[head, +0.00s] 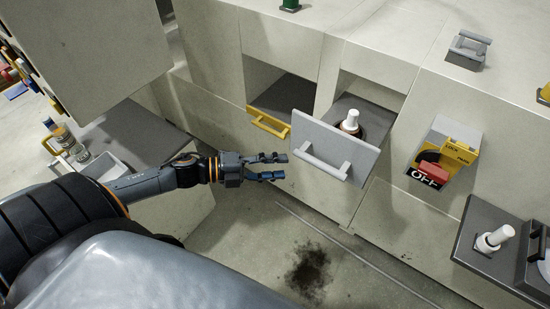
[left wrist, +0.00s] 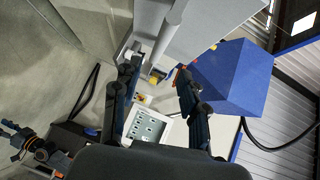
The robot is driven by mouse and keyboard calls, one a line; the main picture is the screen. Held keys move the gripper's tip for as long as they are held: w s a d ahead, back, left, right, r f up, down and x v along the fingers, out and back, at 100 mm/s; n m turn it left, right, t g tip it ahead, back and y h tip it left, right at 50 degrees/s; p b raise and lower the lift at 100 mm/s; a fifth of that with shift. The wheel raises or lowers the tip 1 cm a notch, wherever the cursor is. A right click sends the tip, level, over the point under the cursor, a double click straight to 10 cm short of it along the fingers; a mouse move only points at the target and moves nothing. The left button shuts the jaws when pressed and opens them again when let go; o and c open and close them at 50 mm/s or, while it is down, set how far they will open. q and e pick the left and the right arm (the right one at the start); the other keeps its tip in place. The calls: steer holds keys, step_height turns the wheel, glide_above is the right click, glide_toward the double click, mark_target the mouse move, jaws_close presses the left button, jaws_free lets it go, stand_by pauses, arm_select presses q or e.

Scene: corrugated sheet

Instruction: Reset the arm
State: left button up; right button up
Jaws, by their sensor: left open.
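My left arm (head: 155,183) comes in from the left in the head view and stretches toward the cabinets. Its gripper (head: 277,167) is open and empty, in the air in front of the drawers. A pulled-out drawer with a grey front and bar handle (head: 322,162) is to its right, with a gap between them. In the left wrist view the two fingers (left wrist: 155,100) are spread apart with nothing held.
A white-capped bottle (head: 351,121) stands in the grey drawer. A yellow-handled drawer (head: 268,121) is left of it. A lockout box with a red switch (head: 432,172) and a dark panel with a white knob (head: 494,239) are at right. A blue box (left wrist: 232,78) shows in the wrist view.

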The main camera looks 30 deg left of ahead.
stand_by(0.3)
arm_select(q)
steer(key=a+f+n+t+y, duration=0.1)
steer(key=a+f+n+y, duration=0.4)
steer(key=f, duration=0.5)
steer(key=a+f+n+t+y, duration=0.1)
steer(key=a+f+n+y, duration=0.2)
steer(key=a+f+n, duration=0.5)
steer(key=s+d+f+n+g+y, duration=0.1)
steer(key=s+f+n+g+y, duration=0.1)
steer(key=s+f, duration=0.55)
steer(key=s+d+f+n+g+y, duration=0.2)
steer(key=s+f+n, duration=0.15)
steer(key=f, duration=0.65)
steer(key=s+d+f+n+g, duration=0.1)
steer(key=s+d+f, duration=0.3)
steer(key=s, duration=0.4)
steer(key=s+d+f+n+g, duration=0.2)
steer(key=s+d+f+g, duration=0.2)
steer(key=s, duration=0.4)
steer(key=s+d+f+n+g, duration=0.2)
steer(key=s+d+f+g, duration=0.1)
steer(key=s+f, duration=0.3)
steer(key=s+d, duration=0.1)
steer(key=s, duration=0.1)
steer(key=shift+s+d, duration=0.2)
steer(key=shift+s, duration=0.2)
